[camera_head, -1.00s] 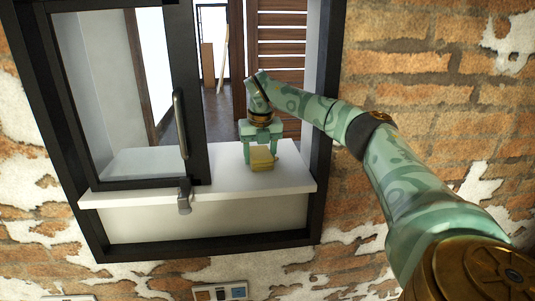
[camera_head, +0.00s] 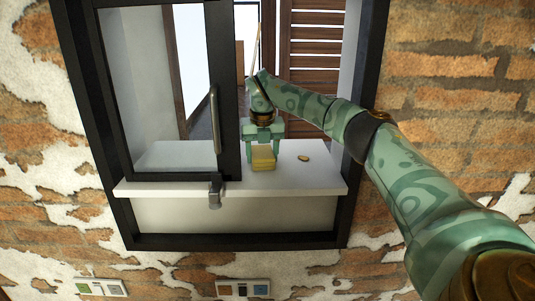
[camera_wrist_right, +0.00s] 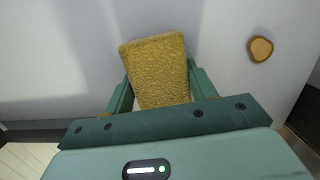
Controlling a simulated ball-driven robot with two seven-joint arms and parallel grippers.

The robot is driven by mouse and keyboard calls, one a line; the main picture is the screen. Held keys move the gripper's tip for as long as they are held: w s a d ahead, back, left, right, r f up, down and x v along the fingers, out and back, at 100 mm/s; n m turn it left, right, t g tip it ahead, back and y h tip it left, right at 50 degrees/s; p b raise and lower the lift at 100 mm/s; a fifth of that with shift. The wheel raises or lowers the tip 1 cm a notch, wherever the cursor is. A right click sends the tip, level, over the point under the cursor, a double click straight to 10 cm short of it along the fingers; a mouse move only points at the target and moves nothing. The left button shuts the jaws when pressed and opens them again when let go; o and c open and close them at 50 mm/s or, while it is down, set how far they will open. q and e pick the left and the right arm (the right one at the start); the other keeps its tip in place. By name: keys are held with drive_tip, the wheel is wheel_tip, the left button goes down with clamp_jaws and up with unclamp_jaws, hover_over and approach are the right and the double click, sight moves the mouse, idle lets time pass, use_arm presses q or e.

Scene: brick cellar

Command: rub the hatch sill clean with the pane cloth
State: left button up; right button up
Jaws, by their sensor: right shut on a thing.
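The pane cloth (camera_head: 263,160) is a thick yellow pad. My right gripper (camera_head: 263,146) is shut on it, with a green finger on either side. The cloth is low over the white hatch sill (camera_head: 315,180), just right of the window sash; whether it touches the sill is hard to tell. The cloth (camera_wrist_right: 157,75) also shows between the fingers in the right wrist view. A small tan-brown spot (camera_head: 303,157) with a darker rim lies on the sill right of the cloth. The spot (camera_wrist_right: 260,49) also shows at upper right in the wrist view. My left gripper is not in view.
The glazed sash (camera_head: 228,100) with its upright handle stands left of my gripper. A metal latch (camera_head: 215,190) sits at the sill's front edge. The dark frame (camera_head: 362,100) bounds the opening at right.

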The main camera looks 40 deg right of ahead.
sight(263, 150)
drive_tip(key=shift+d+r, duration=0.1)
drive_tip(key=shift+r, duration=2.95)
drive_tip(key=shift+r, duration=0.1)
drive_tip(key=shift+r, duration=1.4)
drive_tip(key=shift+f, duration=0.1)
